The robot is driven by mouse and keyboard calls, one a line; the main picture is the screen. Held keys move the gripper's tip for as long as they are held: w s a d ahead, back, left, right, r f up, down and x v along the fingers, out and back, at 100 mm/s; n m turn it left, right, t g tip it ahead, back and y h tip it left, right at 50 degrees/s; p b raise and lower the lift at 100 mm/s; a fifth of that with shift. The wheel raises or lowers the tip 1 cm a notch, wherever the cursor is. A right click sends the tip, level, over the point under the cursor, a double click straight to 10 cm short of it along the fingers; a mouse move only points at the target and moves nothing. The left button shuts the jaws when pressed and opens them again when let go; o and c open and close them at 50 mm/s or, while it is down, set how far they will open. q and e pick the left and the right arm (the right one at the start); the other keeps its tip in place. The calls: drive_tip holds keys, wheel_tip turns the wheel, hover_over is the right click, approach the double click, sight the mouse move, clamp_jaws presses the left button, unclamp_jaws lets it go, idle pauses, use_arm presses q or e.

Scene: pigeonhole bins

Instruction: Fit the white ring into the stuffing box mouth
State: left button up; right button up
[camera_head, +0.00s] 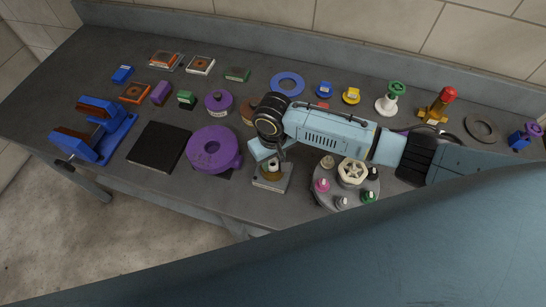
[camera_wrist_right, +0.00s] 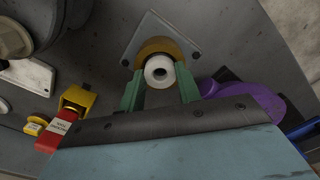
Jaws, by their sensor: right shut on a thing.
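The stuffing box is a brass cylinder (camera_head: 273,171) on a square grey plate near the table's front edge, with the brass also showing in the right wrist view (camera_wrist_right: 157,47). My right gripper (camera_head: 271,158) is right above it, pointing down. In the right wrist view, its green fingers (camera_wrist_right: 160,80) are shut on the white ring (camera_wrist_right: 159,72). The ring lies over the brass mouth in that view, slightly off its centre; I cannot tell whether it touches or has entered. The head view hides the ring behind the gripper. My left gripper is not in view.
A purple round part (camera_head: 212,150) stands just left of the stuffing box. A round carousel (camera_head: 330,190) with coloured knobs is close on the right. A black pad (camera_head: 159,147) and a blue vise (camera_head: 110,135) lie further left. Several small parts line the back.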

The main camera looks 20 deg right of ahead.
sight(273, 163)
drive_tip(key=shift+f, duration=0.25)
drive_tip(key=shift+r, duration=0.6)
drive_tip(key=o, duration=1)
drive_tip(key=shift+o, duration=0.2)
drive_tip(key=shift+r, duration=2.5)
